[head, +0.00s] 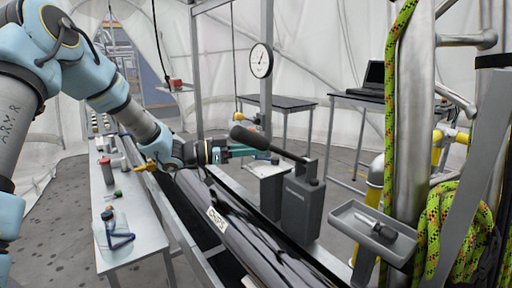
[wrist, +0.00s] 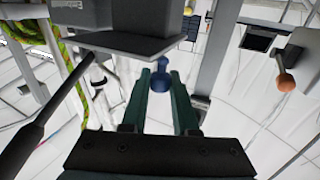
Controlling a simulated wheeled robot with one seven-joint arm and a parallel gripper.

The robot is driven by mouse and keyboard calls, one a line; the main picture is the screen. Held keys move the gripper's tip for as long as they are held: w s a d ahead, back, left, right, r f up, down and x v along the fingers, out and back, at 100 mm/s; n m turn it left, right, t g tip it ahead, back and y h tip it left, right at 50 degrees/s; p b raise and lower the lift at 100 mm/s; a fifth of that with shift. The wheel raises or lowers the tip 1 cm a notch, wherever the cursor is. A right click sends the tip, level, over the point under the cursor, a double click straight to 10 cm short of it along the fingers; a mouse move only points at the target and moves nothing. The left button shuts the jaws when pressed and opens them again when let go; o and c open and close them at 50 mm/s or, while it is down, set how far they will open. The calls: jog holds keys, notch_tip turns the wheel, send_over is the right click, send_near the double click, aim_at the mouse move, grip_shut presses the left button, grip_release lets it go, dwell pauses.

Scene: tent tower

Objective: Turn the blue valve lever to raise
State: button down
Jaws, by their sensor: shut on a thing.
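My gripper (head: 258,153), with teal fingers, reaches right across the dark bench in the head view. In the wrist view, my gripper (wrist: 158,80) has its two fingers on either side of the blue valve lever (wrist: 158,74), near the fingertips. The fingers are shut on it. The lever shows as a rounded blue end with a narrower stem; the rest of the valve is hidden. In the head view the lever is too small and covered to make out clearly.
A grey pump (head: 303,205) with a long black-gripped handle (head: 262,141) stands close beside my gripper. A round gauge (head: 261,61) hangs on a post behind. An orange knob (wrist: 285,82) is at right in the wrist view. A grey tray (head: 345,217) is at right.

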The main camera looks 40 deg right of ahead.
dwell(0.4)
jog(key=c, duration=0.7)
grip_release()
jog(key=b+v, duration=0.3)
jog(key=v, duration=0.7)
jog(key=shift+w+a, duration=0.25)
jog(key=shift+w, duration=0.05)
